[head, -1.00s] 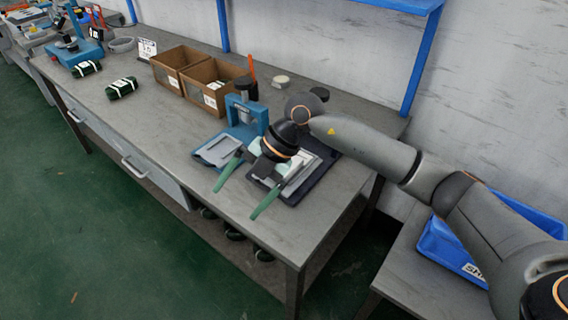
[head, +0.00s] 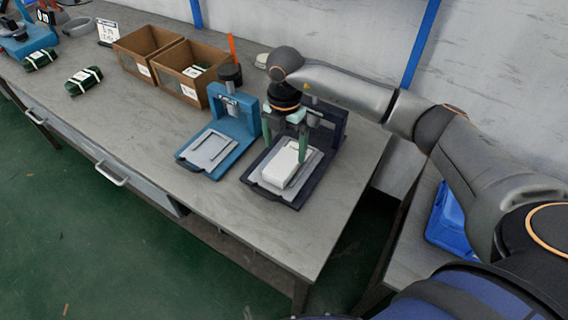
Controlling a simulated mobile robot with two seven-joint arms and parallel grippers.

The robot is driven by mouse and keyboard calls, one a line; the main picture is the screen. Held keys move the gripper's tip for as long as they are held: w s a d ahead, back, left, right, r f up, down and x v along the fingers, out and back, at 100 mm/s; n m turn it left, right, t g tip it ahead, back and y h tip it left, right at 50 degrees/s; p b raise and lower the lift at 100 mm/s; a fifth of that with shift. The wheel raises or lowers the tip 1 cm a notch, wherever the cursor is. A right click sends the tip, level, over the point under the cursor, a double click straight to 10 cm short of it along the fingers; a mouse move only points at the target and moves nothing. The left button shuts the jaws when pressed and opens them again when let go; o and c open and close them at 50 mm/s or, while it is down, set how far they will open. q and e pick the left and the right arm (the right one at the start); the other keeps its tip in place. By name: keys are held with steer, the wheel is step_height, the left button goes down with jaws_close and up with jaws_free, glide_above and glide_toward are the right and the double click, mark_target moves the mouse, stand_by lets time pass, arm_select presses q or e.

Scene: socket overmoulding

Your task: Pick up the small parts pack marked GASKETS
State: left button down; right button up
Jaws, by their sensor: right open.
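No label reading GASKETS is legible in the head view. A small white block-shaped pack (head: 285,166) lies on the grey plate of the dark press fixture (head: 287,199). My right gripper (head: 284,151) is open. Its two green fingers point down at the back end of the white pack; I cannot tell whether they touch it. Two dark green packs with white bands, one (head: 84,80) nearer and one (head: 39,60) farther left, lie on the workbench. My left gripper is not in view.
A blue press fixture (head: 228,146) stands just left of the dark one. Two cardboard bins, one (head: 142,52) left and one (head: 191,79) right, stand at the back of the workbench (head: 140,124). A blue crate (head: 449,222) is at the right. The bench front is clear.

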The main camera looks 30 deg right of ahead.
mark_target(284, 161)
step_height(284, 161, down, 6)
steer(key=shift+w+r, duration=0.15)
stand_by(0.3)
steer(key=c, duration=1.3)
steer(key=shift+o, duration=0.2)
steer(key=shift+r, duration=0.15)
